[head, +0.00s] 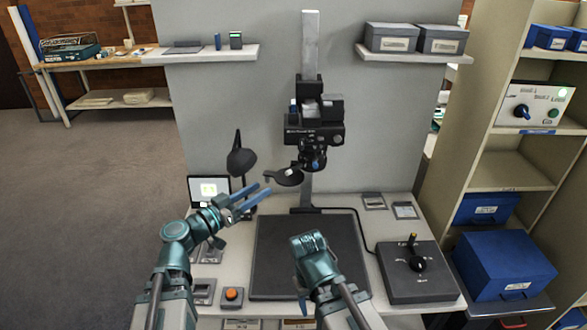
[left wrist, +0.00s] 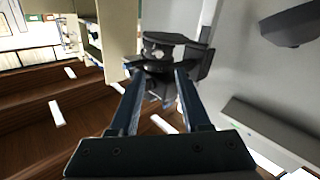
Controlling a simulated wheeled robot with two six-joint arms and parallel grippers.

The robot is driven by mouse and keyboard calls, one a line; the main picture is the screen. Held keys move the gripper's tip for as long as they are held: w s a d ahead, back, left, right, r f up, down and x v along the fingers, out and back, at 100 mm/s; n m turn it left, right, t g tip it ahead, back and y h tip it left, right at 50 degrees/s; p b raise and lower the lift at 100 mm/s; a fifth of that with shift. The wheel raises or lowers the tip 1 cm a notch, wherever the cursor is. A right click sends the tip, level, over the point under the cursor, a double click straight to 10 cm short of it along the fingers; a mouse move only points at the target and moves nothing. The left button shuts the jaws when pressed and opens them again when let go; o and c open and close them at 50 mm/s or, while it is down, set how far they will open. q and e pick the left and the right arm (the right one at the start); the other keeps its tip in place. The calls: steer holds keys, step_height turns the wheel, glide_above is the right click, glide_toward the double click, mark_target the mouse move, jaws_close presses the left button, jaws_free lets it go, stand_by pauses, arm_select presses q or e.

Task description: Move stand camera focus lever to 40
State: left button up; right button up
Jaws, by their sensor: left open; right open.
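The stand camera (head: 314,135) is a black unit on a grey upright column above the dark baseboard (head: 275,255). Its lower lens part carries a small blue piece (head: 316,164); I cannot tell whether this is the focus lever, and no scale or number is readable. My left gripper (head: 263,190) is open and empty, lower and to the left of the lens. In the left wrist view its fingers (left wrist: 158,78) point toward a dark camera part (left wrist: 168,48); contact is not clear.
A black lamp (head: 240,157) and a small screen (head: 209,190) stand left of the column. A dark round arm piece (head: 285,177) juts out near my left gripper. An orange button (head: 231,294) is at front left.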

mark_target(287, 174)
arm_select(q)
steer(key=x, duration=1.4)
steer(key=shift+f, duration=0.1)
steer(key=shift+s, duration=0.1)
jaws_close()
stand_by(0.9)
